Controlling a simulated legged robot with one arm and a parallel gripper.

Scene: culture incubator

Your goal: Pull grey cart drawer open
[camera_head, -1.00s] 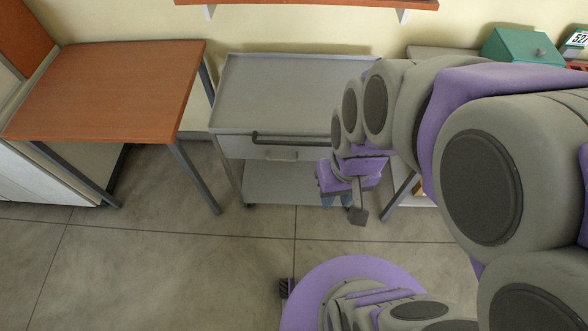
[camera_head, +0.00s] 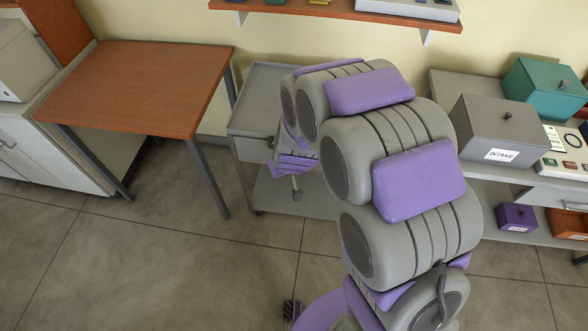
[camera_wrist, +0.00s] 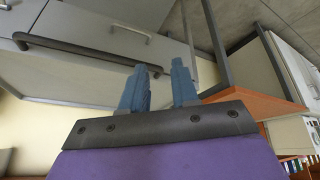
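The grey cart (camera_head: 264,98) stands behind my arm in the head view, its right side hidden. Its drawer front (camera_head: 256,149) shows only in part. The wrist view, tilted nearly upside down, shows the drawer front with a pale handle (camera_wrist: 131,33) and a dark push bar (camera_wrist: 80,49) across the cart. My gripper (camera_wrist: 165,72) has two blue fingers standing apart with an empty gap. The fingers are hidden in the head view.
A wooden-topped table (camera_head: 145,85) stands left of the cart. A bench at the right holds a grey INTAKE box (camera_head: 498,131) and a teal box (camera_head: 545,88). A wall shelf (camera_head: 340,10) hangs above. Floor (camera_head: 170,235) at the front left is clear.

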